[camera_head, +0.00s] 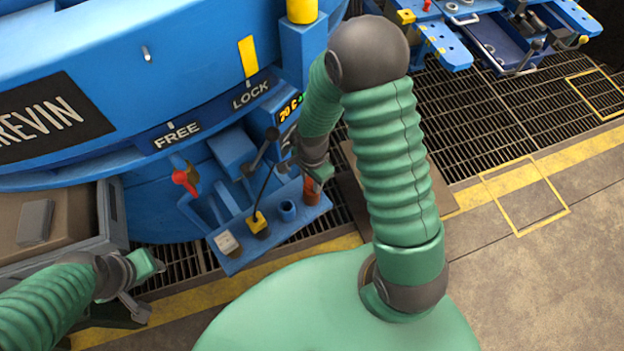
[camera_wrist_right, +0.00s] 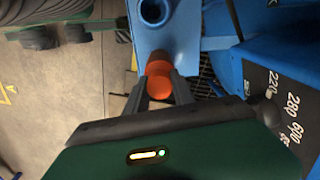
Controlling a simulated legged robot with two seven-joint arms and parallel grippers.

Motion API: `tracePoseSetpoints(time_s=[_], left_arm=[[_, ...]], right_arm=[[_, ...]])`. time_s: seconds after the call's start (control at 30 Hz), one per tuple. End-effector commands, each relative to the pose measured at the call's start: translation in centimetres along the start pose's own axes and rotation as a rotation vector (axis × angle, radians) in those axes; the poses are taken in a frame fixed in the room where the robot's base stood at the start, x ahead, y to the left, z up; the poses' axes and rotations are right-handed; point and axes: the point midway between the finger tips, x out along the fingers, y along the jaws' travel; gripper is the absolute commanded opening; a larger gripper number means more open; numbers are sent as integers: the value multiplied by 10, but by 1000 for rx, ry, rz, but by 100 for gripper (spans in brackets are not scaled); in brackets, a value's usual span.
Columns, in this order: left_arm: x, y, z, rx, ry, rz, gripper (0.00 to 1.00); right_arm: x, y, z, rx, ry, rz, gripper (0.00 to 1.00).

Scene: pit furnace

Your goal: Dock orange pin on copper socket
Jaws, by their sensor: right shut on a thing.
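My right gripper (camera_head: 316,174) is over the right end of a blue shelf on the furnace front. In the right wrist view its two dark fingers (camera_wrist_right: 158,84) are shut on the orange pin (camera_wrist_right: 158,88), whose round end faces the camera. The copper socket (camera_head: 311,191) is a reddish-brown cylinder at the shelf's right end, just under the right gripper. In the wrist view orange surfaces overlap beyond the fingertips, and I cannot tell how far the pin is into the socket. My left gripper (camera_head: 144,282) is at lower left, away from the shelf; its finger gap is unclear.
The blue shelf (camera_head: 235,265) also carries a blue socket (camera_head: 287,210), a yellow one (camera_head: 259,224) and a pale one (camera_head: 228,243). A red-knobbed lever (camera_head: 185,178) and a dark-handled lever (camera_head: 262,150) stick out behind it. A grey box (camera_head: 60,215) stands left.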

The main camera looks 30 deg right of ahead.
Motion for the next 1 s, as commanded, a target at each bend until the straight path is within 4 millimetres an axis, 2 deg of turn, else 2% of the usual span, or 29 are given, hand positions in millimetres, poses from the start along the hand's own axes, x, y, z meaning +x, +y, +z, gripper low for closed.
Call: tracePoseSetpoints(time_s=[0.3,1.0], left_arm=[[-5,0,-1,0,0,0,36],[1,0,0,0,0,0,36]], right_arm=[[-1,0,1,0,0,0,0],[8,0,1,0,0,1,0]])
